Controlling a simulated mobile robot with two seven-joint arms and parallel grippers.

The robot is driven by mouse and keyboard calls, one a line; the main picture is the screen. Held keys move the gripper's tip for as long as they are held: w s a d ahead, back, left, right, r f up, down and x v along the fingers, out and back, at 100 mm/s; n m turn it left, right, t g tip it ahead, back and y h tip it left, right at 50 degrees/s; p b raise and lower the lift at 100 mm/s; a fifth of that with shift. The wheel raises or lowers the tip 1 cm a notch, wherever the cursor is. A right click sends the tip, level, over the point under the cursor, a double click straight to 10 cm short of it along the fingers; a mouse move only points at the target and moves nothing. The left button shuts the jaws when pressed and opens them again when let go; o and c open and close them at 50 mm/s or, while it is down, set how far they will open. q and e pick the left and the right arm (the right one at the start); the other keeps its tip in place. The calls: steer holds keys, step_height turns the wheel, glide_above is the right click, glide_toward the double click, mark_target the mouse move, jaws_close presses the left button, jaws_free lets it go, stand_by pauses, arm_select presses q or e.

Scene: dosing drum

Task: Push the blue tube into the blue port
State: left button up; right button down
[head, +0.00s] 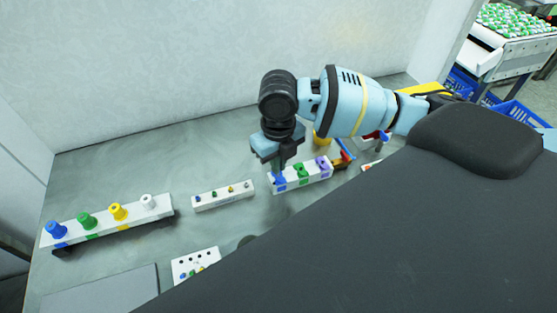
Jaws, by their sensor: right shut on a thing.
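My right gripper (279,160) comes in from the right and points straight down over the left end of a white block (308,178). It is shut on the blue tube (279,177), which is mostly hidden by the fingers. Just below is the blue port (281,187), at the block's left end, next to a green and a purple fitting. The tube looks upright and right at the port. I cannot tell how deep it sits. My left gripper is not in view.
A white rack (75,232) with blue, green, yellow and white pieces stands at the left. A small white strip (222,197) with little fittings lies left of the block. A white plate with holes (194,263) lies in front. A yellow item (321,139) stands behind the block.

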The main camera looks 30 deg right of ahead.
steer(key=shift+f, duration=1.15)
stand_by(0.4)
steer(key=c, duration=1.5)
jaws_free()
steer(key=shift+r, duration=0.1)
steer(key=shift+r, duration=3.85)
